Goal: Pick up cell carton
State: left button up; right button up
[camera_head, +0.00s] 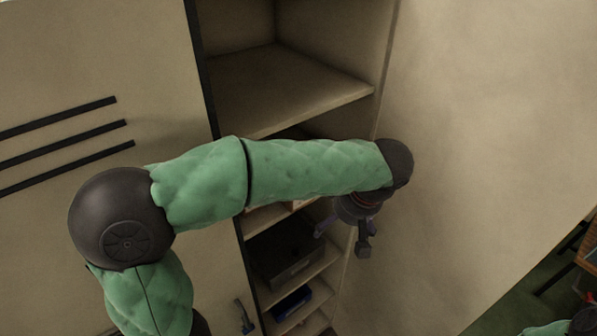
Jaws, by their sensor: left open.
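My left arm reaches across the open cabinet from the left. My left gripper (342,241) hangs below the arm's end, its fingers spread apart and empty, in front of the cabinet's right side. I cannot clearly make out the cell carton. A small pale orange-brown edge (299,204) shows on a shelf just under my left forearm; the arm hides most of it, and I cannot tell whether it is the carton. My right gripper is not in view.
The cabinet's upper shelf (290,92) is bare. A dark box (285,250) sits on a lower shelf, with a blue object (291,302) below it. The slotted left door (60,70) and the plain right panel (480,130) flank the opening.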

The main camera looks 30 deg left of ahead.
pick_arm(q)
notch_tip(320, 180, up, 4)
jog(key=a+n, duration=0.1)
jog(key=a, duration=0.1)
send_near(292, 206)
notch_tip(292, 206, down, 3)
jog(key=w+d, duration=0.2)
jog(key=w, duration=0.1)
jog(key=shift+y, duration=0.3)
jog(key=a, duration=0.1)
jog(key=w+a+p, duration=0.1)
jog(key=a, duration=0.1)
jog(key=w+a, duration=0.1)
jog(key=shift+a+f, duration=0.1)
jog(key=shift+a, duration=0.3)
jog(key=shift+w+a+f+p, duration=0.1)
jog(key=shift+a+f+p, duration=0.05)
jog(key=shift+a+p, duration=0.15)
jog(key=shift+f, duration=0.4)
jog(key=c, duration=1.5)
